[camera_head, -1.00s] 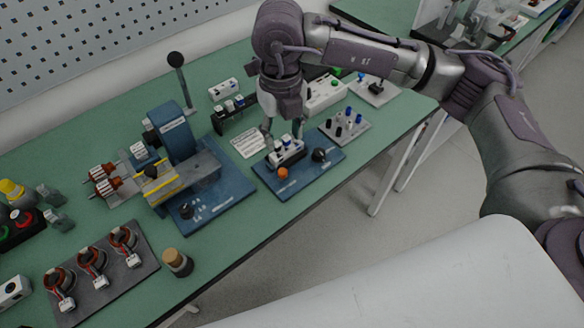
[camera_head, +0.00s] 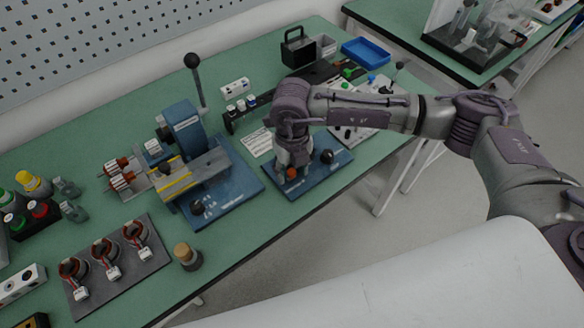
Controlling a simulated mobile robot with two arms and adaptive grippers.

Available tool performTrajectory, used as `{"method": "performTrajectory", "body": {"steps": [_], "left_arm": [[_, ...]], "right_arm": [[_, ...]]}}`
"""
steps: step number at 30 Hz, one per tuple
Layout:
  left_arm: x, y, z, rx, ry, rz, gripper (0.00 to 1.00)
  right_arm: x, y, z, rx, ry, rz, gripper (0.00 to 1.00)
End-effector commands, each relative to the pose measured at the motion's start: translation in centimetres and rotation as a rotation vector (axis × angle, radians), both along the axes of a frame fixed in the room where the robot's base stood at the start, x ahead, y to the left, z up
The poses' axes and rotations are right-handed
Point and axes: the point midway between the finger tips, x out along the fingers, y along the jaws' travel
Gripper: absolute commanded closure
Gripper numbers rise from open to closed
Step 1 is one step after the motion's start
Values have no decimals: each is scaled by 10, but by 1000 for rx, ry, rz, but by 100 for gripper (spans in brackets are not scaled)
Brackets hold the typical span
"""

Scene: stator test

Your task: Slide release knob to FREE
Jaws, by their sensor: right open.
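A small blue fixture plate (camera_head: 334,171) lies near the table's front edge. It carries an orange knob (camera_head: 291,173) at its front left and a round black knob (camera_head: 327,156) on its right. Another small black knob (camera_head: 197,208) sits on the blue base (camera_head: 228,200) of the press at left. I cannot read which knob is the release knob, nor its marking. My right gripper (camera_head: 291,164) points down over the left part of the fixture plate, close behind the orange knob. It is open; its fingertips are partly hidden and contact cannot be told. My left gripper is not shown.
The lever press (camera_head: 182,135) stands left of the fixture. A white label card (camera_head: 257,141) lies behind it. A dark tray (camera_head: 125,270) with several wound stators and a cork-topped jar (camera_head: 187,256) are at front left. A blue bin (camera_head: 366,51) is at the back.

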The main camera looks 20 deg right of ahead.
Motion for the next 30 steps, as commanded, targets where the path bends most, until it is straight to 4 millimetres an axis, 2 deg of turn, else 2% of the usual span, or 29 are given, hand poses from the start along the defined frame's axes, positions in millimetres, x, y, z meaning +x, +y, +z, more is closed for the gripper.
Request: {"method": "performTrajectory", "body": {"steps": [2,9,11,20,26,30], "left_arm": [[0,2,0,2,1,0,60],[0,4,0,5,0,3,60],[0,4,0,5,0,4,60],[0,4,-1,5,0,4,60],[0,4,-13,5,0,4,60],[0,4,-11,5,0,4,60]], "right_arm": [[0,0,0,0,0,0,53],[0,0,0,0,0,0,93],[0,0,0,0,0,0,100],[0,1,0,1,0,0,100],[-7,22,-2,3,-1,4,100],[-8,24,1,3,0,1,100]]}}
